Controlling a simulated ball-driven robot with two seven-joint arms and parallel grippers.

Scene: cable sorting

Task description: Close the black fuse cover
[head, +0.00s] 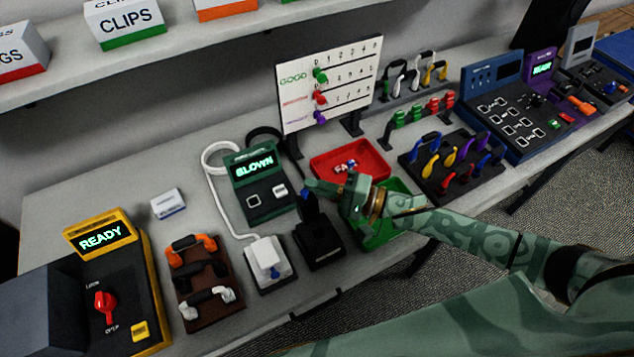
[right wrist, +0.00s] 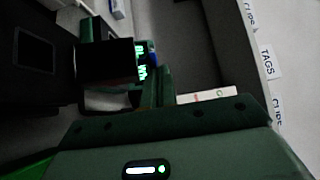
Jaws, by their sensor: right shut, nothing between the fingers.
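The black fuse box (head: 320,247) stands near the table's front edge, in the middle of the head view. Its black cover (head: 308,210) stands up, raised open at the back of the box. My right gripper (head: 312,186) is shut and empty, with its fingertips just above the top of the raised cover. I cannot tell whether they touch it. A small blue part shows by the fingertips at the cover's top. In the right wrist view a dark square block (right wrist: 106,62) shows ahead of the gripper; I cannot tell whether it is the cover. My left gripper is not in view.
A white fuse box (head: 266,255) with a blue piece stands just left. The tester (head: 262,190) reading "BLOWN" is behind. A red tray (head: 330,160) and a green tray (head: 400,190) lie to the right, partly under my right arm. A brown cable rack (head: 210,270) stands further left.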

